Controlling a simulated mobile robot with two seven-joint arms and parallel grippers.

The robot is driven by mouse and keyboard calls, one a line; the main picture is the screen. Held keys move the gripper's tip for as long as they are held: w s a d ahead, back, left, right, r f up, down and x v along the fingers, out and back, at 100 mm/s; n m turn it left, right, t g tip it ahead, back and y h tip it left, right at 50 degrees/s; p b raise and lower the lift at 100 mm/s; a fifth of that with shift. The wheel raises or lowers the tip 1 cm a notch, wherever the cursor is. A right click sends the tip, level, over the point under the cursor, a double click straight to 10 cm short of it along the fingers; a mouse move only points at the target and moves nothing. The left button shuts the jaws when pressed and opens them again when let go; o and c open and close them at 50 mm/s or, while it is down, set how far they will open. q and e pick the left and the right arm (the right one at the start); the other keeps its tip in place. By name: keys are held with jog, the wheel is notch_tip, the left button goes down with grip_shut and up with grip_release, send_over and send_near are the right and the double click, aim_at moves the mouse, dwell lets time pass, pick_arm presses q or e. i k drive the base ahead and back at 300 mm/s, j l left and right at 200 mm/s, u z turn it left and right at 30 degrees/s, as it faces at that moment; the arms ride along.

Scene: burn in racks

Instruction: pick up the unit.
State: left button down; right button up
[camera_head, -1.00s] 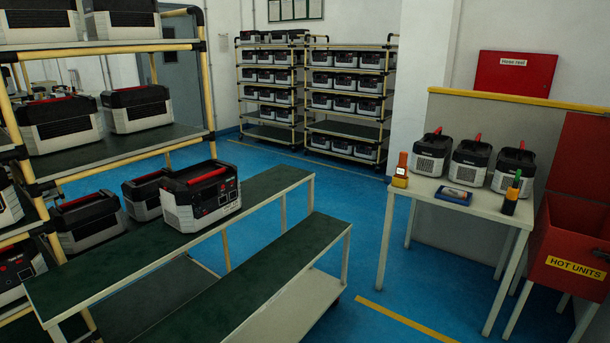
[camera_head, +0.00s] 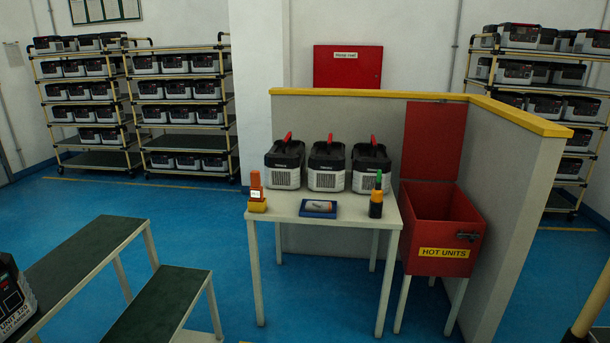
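Three white and black units with red handles stand in a row on a white table: a left one (camera_head: 285,164), a middle one (camera_head: 327,165) and a right one (camera_head: 370,166). Another unit (camera_head: 14,298), with lettering on its side, is cut off at the left edge, by a green-topped bench (camera_head: 75,262). I cannot tell which unit the task means. Neither of my grippers shows in the view.
The white table (camera_head: 325,219) also holds an orange device (camera_head: 257,194), a blue tray (camera_head: 318,208) and a dark green-topped tool (camera_head: 376,196). A red "HOT UNITS" bin (camera_head: 440,232) stands right of it, before a yellow-topped partition (camera_head: 520,150). Racks line the back. Blue floor is open at left.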

aim_at(286, 170)
jog(key=i+l, duration=0.15)
jog(key=i, duration=0.3)
jog(key=i+l+u, duration=0.1)
jog(key=i, duration=0.35)
jog(key=i+l, duration=0.2)
jog(key=i, duration=0.25)
jog(key=i+j+z, duration=0.15)
jog(key=i+z, duration=0.2)
jog(key=i, duration=0.35)
